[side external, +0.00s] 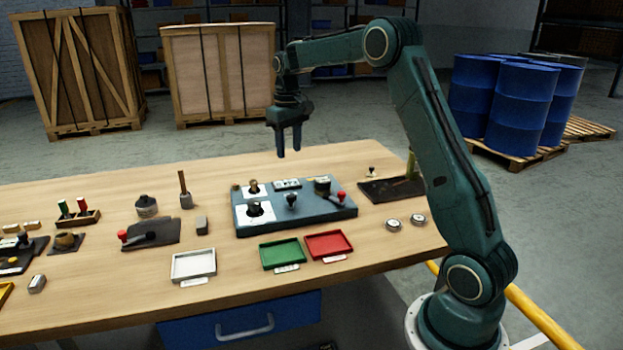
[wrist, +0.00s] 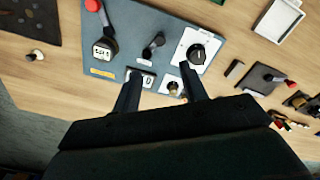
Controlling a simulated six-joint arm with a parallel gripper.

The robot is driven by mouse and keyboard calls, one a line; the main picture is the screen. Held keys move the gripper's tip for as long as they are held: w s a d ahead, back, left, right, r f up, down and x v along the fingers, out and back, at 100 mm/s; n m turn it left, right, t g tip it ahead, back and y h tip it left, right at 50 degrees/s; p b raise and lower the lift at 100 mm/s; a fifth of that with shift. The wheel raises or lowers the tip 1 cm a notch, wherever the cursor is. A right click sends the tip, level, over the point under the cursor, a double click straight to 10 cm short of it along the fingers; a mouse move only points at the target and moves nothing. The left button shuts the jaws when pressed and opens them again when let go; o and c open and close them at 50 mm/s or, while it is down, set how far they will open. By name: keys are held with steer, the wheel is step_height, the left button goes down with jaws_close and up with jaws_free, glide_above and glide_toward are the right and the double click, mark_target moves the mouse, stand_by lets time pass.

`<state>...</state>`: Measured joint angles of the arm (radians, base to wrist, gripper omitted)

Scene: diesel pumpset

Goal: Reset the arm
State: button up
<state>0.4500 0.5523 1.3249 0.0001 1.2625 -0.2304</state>
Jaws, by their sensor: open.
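My gripper (side external: 289,138) hangs above the back of the blue-grey control panel (side external: 300,219), pointing down, with clear air below it. In the wrist view its two fingers (wrist: 160,88) stand apart with nothing held between them. The panel lies on the wooden table and carries black knobs on white plates, a small lever, a dark gauge (side external: 322,187) and a red-tipped lever (side external: 341,197). My arm is raised and bent, reaching over the table from its right end.
White (side external: 194,264), green (side external: 282,254) and red (side external: 329,244) trays lie along the front. A red-knobbed lever on a dark plate (side external: 152,234) and a wooden-handled tool (side external: 184,190) stand left of the panel. Wooden crates (side external: 222,70) and blue drums (side external: 521,108) stand behind.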

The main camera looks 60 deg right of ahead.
steer(key=s+a+r+n+t, duration=0.1)
steer(key=s+a+r, duration=0.4)
steer(key=s+a, duration=0.15)
steer(key=s+a+r+t, duration=0.2)
steer(key=s+a+r, duration=0.35)
steer(key=a, duration=0.25)
steer(key=s+a+f+t, duration=0.1)
steer(key=s+a, duration=0.3)
steer(key=s, duration=0.4)
steer(key=s+a+f+n+t, duration=0.1)
steer(key=s+a+f, duration=0.3)
steer(key=s, duration=0.5)
steer(key=shift+s+a+n+t, duration=0.15)
steer(key=shift+s+n+t, duration=0.05)
steer(key=shift+n+t, duration=0.1)
steer(key=shift+o, duration=0.5)
